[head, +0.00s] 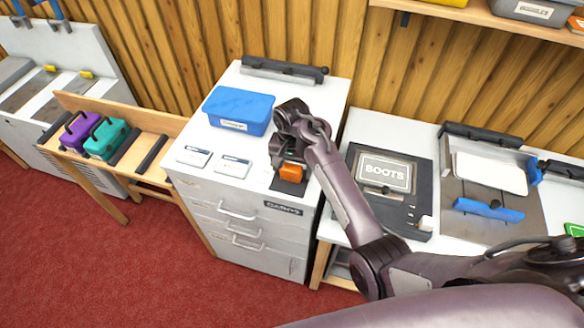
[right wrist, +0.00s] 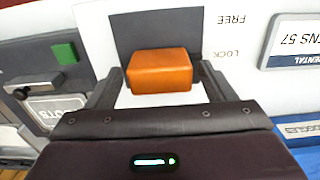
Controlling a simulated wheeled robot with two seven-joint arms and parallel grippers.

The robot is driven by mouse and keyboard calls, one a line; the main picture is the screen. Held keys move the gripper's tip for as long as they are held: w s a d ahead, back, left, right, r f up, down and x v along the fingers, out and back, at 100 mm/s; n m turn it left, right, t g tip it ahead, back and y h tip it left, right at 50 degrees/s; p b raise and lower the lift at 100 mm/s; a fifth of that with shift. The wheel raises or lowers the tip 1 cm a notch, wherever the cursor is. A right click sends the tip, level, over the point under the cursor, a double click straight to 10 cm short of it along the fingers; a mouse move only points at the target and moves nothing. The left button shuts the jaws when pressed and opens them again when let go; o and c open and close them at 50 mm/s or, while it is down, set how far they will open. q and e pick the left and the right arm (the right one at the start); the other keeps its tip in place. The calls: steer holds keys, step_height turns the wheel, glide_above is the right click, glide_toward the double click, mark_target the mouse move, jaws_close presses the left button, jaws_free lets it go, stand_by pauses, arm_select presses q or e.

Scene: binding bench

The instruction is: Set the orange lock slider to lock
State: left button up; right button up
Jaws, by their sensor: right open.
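The orange lock slider (head: 291,172) is a small block on a dark plate (head: 288,188) on the white cabinet top. In the right wrist view the slider (right wrist: 160,72) sits at the lower end of the plate (right wrist: 155,28). The printed LOCK label (right wrist: 222,54) is close beside it, and FREE (right wrist: 231,20) is farther up; both read upside down. My right gripper (right wrist: 161,84) is open, with one finger on each side of the slider and small gaps visible. In the head view the right gripper (head: 286,152) partly covers the slider. My left gripper is out of view.
A blue lidded box (head: 239,110) and two white cards (head: 234,166) are left of the slider. A BOOTS device (head: 385,173) stands on the bench to the right. Purple and teal cases (head: 106,139) sit on a wooden rack at left.

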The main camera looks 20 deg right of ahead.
mark_target(292, 166)
step_height(292, 166, up, 6)
steer(key=shift+w+r+b, duration=0.1)
steer(key=shift+w+b, duration=0.05)
steer(key=shift+b, duration=0.8)
steer(key=shift+r, duration=0.4)
